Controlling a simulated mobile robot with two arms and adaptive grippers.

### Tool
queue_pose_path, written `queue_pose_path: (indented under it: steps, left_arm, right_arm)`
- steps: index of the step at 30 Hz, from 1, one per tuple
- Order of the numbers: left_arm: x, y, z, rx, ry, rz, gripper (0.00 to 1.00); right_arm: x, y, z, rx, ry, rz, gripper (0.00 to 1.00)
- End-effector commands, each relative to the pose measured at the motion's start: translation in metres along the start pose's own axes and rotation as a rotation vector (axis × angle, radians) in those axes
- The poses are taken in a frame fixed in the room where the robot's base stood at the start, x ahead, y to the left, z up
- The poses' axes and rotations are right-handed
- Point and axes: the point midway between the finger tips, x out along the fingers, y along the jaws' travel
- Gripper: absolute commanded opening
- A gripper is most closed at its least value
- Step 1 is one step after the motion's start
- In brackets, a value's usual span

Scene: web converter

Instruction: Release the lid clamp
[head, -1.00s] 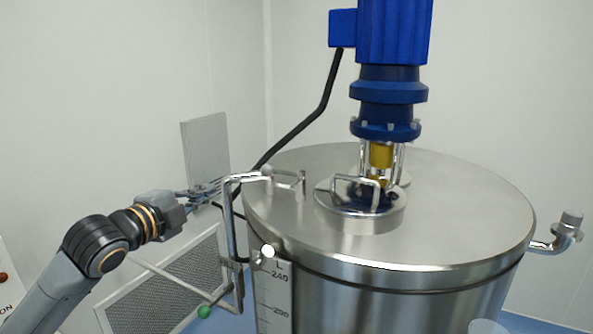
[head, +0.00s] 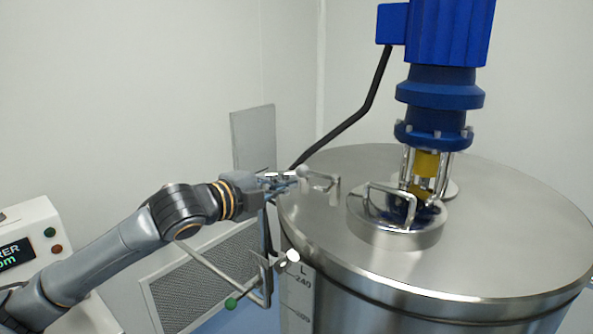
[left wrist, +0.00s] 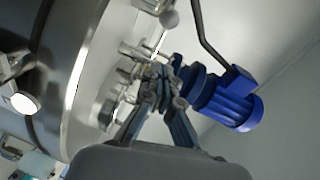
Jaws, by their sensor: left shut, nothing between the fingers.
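The lid clamp is a bent metal bar (head: 324,187) at the left rim of the tank lid (head: 400,290). A grey ball (head: 303,171) sits at its upper end, and it also shows in the left wrist view (left wrist: 170,18). A lower metal lever with a green knob (head: 231,303) hangs beside the tank wall. My left gripper (head: 292,181) is shut and empty, just left of the grey ball at the clamp's top; it hides part of the bar. In the left wrist view its fingertips (left wrist: 160,85) are together. I cannot tell whether they touch the clamp. My right gripper is not in view.
A round hatch with a handle (head: 396,232) sits on the lid. The blue mixer motor (head: 447,45) with its black cable (head: 365,115) stands on the lid behind it. A control panel (head: 35,240) is at far left. A wall grille (head: 205,280) lies behind my arm.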

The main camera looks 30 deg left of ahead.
Motion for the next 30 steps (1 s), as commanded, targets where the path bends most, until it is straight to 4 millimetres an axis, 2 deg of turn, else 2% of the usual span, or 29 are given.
queue_pose_path:
  steps: [4,11,18,30]
  left_arm:
    - [0.013,-0.004,0.0,0.002,0.0,-0.001,0.0]
    - [0.036,-0.004,-0.001,0.0,0.001,-0.003,0.0]
    - [0.059,-0.002,0.023,-0.001,-0.001,0.002,0.0]
    - [0.064,0.001,0.028,0.003,0.0,0.001,0.0]
  right_arm:
    - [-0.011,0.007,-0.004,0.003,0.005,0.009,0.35]
    - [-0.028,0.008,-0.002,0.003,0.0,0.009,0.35]
    - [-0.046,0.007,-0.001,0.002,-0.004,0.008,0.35]
    - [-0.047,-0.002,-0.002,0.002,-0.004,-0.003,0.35]
